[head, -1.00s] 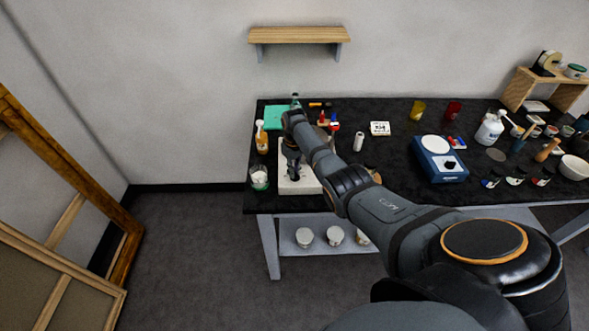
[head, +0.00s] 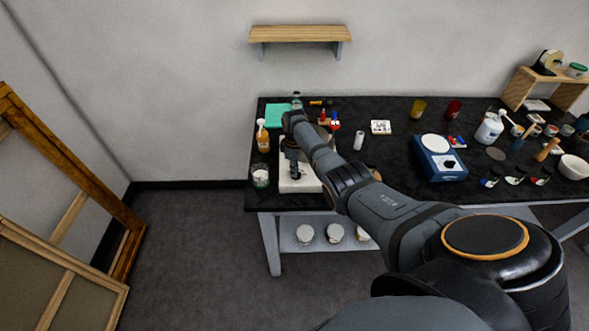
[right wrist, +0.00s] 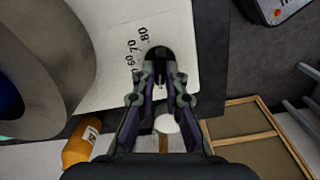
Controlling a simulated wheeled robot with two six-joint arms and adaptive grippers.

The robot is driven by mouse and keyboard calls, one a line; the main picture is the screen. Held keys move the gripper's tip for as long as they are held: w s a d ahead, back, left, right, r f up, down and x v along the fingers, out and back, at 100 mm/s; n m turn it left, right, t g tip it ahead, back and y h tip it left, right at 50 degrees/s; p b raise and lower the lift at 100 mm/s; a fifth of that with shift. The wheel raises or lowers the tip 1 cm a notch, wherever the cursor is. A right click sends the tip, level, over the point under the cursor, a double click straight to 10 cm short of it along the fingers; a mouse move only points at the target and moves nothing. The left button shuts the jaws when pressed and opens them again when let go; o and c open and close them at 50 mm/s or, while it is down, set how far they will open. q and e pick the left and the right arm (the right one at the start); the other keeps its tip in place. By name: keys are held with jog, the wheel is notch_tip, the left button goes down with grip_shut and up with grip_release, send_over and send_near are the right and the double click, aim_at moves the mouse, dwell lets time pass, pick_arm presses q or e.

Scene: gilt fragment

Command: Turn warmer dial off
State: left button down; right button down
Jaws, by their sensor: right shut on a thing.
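The warmer (head: 305,186) is a pale cream unit at the left front of the black table, partly hidden by my right arm. In the right wrist view its pale face (right wrist: 112,28) carries the printed numbers 60, 70 and 80. Its black dial (right wrist: 154,58) sits beside these numbers, between my fingertips. My right gripper (right wrist: 157,84) is shut on the dial. In the head view the right gripper (head: 295,172) is over the warmer, and the dial is hidden there. Where the dial's pointer stands cannot be read. My left gripper is not in view.
An orange bottle (head: 262,138) and a glass jar (head: 260,177) stand left of the warmer. A white cylinder (head: 358,141) and a blue device with a white top (head: 440,165) are to the right. White pots (head: 335,233) sit on the lower shelf.

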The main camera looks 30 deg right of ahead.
dwell(0.5)
jog(key=c, duration=1.4)
grip_release()
notch_tip(320, 180, up, 12)
